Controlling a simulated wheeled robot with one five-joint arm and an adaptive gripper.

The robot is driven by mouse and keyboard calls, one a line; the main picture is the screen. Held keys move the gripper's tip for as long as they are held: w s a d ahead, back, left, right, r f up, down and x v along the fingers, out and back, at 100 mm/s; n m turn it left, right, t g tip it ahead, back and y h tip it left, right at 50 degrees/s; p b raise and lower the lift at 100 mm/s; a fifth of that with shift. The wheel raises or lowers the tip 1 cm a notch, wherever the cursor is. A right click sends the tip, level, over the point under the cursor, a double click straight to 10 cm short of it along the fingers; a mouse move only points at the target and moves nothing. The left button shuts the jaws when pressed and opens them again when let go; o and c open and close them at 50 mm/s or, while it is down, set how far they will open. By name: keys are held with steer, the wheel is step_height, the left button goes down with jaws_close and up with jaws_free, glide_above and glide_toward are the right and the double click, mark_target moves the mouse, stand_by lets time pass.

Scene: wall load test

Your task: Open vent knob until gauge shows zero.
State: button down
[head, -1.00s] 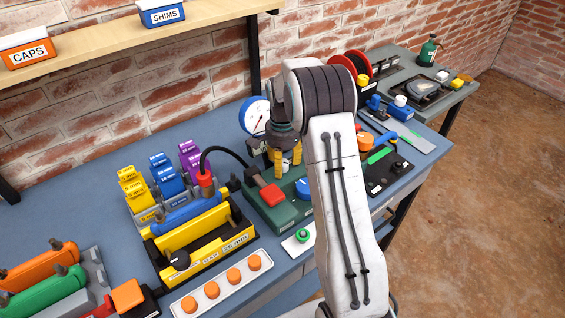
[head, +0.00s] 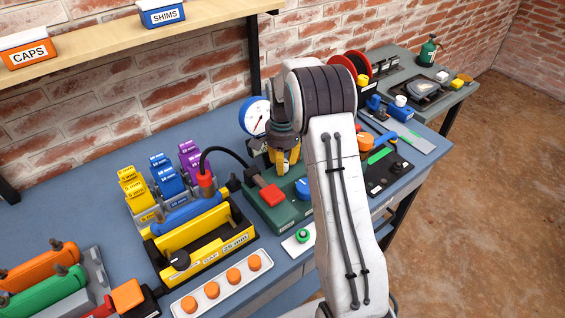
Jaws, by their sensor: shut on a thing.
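The green hand pump unit (head: 268,214) stands on the blue bench, with a red lever pad (head: 271,194) and a blue round part (head: 303,187) partly behind my arm. The white-faced, blue-rimmed gauge (head: 255,116) rises behind it. Its thin needle shows, but the scale is too small to read. My gripper (head: 286,163) points down over the back of the pump unit, just right of and below the gauge. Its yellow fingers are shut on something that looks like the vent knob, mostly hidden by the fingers.
A black hose (head: 222,151) arches from the pump to a red coupling (head: 206,182) above the yellow test frame (head: 205,247). Yellow, blue and purple blocks stand behind. A strip of orange buttons (head: 222,285) lies in front.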

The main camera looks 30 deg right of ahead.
steer(key=n, duration=0.5)
steer(key=shift+f, duration=0.1)
steer(key=shift+n, duration=2.3)
steer(key=shift+s, duration=0.1)
steer(key=c, duration=0.8)
jaws_free()
step_height(320, 180, up, 10)
steer(key=shift+r, duration=1.05)
